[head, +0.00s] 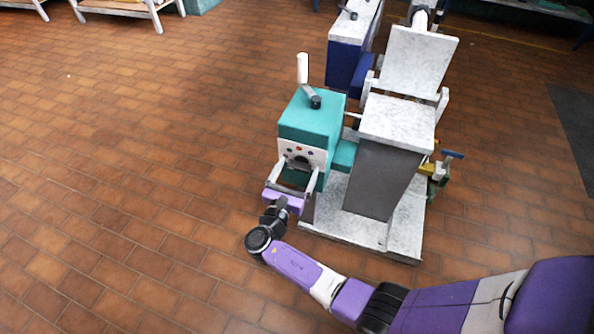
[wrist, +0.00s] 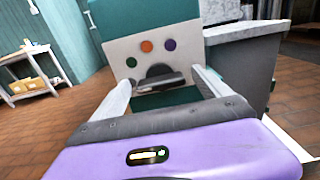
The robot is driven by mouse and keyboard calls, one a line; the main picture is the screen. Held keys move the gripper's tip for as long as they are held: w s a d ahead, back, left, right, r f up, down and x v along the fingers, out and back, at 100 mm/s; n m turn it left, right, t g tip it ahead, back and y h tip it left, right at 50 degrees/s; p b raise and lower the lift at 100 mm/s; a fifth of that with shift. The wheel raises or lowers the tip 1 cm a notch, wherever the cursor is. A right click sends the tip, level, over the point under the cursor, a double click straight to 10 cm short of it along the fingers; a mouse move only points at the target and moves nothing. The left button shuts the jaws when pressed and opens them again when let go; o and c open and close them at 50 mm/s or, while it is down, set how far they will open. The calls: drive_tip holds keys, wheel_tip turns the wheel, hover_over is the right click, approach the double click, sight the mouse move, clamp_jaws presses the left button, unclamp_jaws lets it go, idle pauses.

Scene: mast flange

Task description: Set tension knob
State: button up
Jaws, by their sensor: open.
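The teal box (head: 312,118) has a pale front panel (head: 288,150) with a dark round knob (head: 298,161), which I take to be the tension knob. In the wrist view the knob (wrist: 158,71) shows as a dark half-round with a grey bar across its lower part. Green, orange and purple dots arc over it on the panel (wrist: 185,60). My gripper (head: 296,167) is open in front of the panel, also in the wrist view (wrist: 163,77). Its pale fingers reach toward the panel on either side of the knob. I cannot tell whether they touch anything.
A crank with a white handle (head: 303,69) stands on the teal box. A grey block with a marble-like top (head: 398,122) stands close on the right, on a pale base plate (head: 345,238). Tiled floor to the left is clear. A low table (wrist: 29,76) stands far left.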

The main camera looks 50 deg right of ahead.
drive_tip(key=shift+c, duration=0.5)
drive_tip(key=c, duration=1.3)
drive_tip(key=shift+o, duration=0.2)
